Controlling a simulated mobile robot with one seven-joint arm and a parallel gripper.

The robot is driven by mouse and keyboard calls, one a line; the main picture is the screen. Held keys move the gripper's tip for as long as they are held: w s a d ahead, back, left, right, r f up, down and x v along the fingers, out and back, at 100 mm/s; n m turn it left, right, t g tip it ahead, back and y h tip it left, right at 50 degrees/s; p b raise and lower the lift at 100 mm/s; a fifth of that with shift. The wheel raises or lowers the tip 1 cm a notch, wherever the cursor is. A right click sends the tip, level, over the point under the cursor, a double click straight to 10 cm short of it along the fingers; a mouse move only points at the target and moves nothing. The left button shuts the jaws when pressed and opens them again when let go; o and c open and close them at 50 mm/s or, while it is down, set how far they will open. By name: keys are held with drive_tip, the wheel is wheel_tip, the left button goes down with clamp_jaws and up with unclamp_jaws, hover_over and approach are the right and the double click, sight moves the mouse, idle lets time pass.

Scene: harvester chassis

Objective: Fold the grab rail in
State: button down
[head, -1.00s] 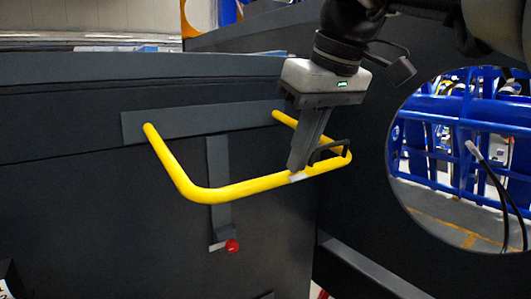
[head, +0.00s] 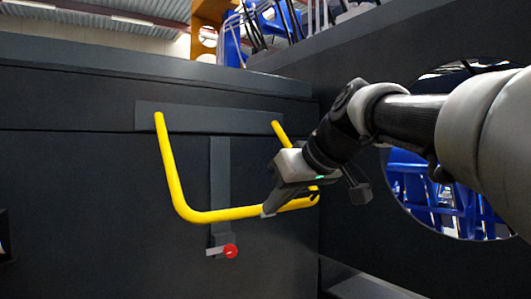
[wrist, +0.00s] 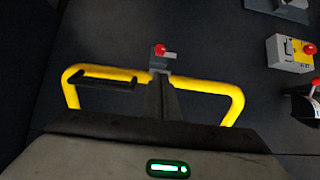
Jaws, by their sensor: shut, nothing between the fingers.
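The yellow grab rail (head: 240,213) is a U-shaped bar hung from a grey mounting plate (head: 205,117) on the dark panel. Its crossbar now hangs low, just above a latch with a red knob (head: 230,251) at the foot of a vertical grey strip. My gripper (head: 268,210) is at the right part of the crossbar, its shut fingers against or just in front of the bar. In the wrist view the rail (wrist: 205,86) passes behind the fingers (wrist: 160,80), and the red knob (wrist: 160,49) shows just beyond their tips. Whether the fingers touch the rail is hard to tell.
A dark side panel with a round opening (head: 440,160) stands at the right, with blue framework behind it. In the wrist view a box with a red button (wrist: 290,52) and a red-knobbed lever (wrist: 314,90) are at the right.

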drive_tip(key=w+r+x, duration=0.1)
drive_tip(key=x, duration=1.7)
drive_tip(key=shift+w+a, duration=0.2)
drive_tip(key=shift+a, duration=0.25)
drive_tip(key=shift+f, duration=0.1)
drive_tip(key=shift+s, duration=0.1)
